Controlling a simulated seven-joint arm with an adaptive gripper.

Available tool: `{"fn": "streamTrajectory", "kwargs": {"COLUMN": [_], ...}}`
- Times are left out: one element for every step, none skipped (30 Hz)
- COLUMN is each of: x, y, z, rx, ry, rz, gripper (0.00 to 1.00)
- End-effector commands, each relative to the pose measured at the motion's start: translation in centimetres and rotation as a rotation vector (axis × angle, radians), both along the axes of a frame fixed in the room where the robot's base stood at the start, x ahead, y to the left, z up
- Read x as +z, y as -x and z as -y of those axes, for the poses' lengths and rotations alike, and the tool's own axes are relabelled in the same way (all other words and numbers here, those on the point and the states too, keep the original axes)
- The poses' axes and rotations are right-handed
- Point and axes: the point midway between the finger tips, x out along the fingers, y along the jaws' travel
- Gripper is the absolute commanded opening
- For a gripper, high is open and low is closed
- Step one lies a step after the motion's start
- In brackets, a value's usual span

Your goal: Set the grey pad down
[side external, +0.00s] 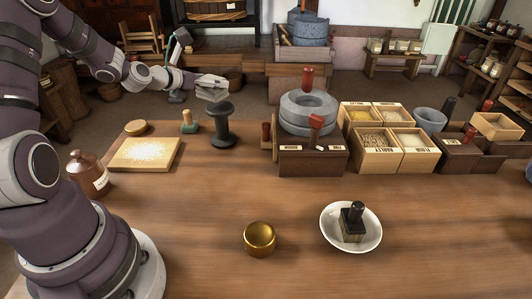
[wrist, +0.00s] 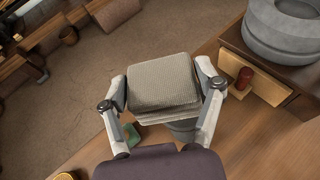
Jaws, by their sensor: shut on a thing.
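The grey pad (wrist: 164,84) is a woven, squarish block with a paler layer at its lower edge. My gripper (wrist: 162,92) has one finger on each side of it and is shut on it. In the side external view, the pad (side external: 213,91) is held at my gripper (side external: 208,83), just above the dark spool-shaped stand (side external: 221,128). I cannot tell whether they touch. In the wrist view, the pad hides most of the stand (wrist: 184,127).
A green-based stamp (side external: 189,125) and a pale board (side external: 145,154) stand left of the stand. Right of it are a stone quern (side external: 308,112) on a dark drawer box (side external: 312,163) and grain boxes (side external: 380,148). The front table holds a brass pot (side external: 259,238) and white dish (side external: 332,238).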

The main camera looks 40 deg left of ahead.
Motion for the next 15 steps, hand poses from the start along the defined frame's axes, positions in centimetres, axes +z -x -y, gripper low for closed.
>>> {"fn": "streamTrajectory", "kwargs": {"x": [0.2,0.3,0.5,0.6,0.7,0.8,1.0,1.1,1.2,1.3,1.3,1.5,1.6,1.6,1.8], "y": [0.8,1.3,2.0,2.5,3.0,3.6,4.1,4.6,5.1,5.5,5.9,6.5,6.8,7.1,7.6], "z": [-2.7,-4.2,-6.0,-7.1,-8.2,-9.5,-10.3,-11.1,-12.0,-12.6,-13.2,-14.0,-14.5,-14.9,-15.5], "rx": [0.089,0.139,0.202,0.241,0.281,0.326,0.356,0.387,0.419,0.441,0.465,0.496,0.513,0.53,0.555], "ry": [-0.005,-0.005,-0.004,-0.002,-0.004,-0.003,-0.003,-0.002,-0.001,-0.001,-0.001,-0.002,0.0,-0.001,0.0], "rz": [0.002,0.001,0.002,0.002,0.001,0.002,0.002,0.002,0.001,0.0,0.0,0.002,0.001,0.0,0.0], "gripper": [0.3,0.3,0.3,0.3,0.3,0.3,0.3,0.3,0.3,0.3,0.3,0.3,0.3,0.3,0.3]}}
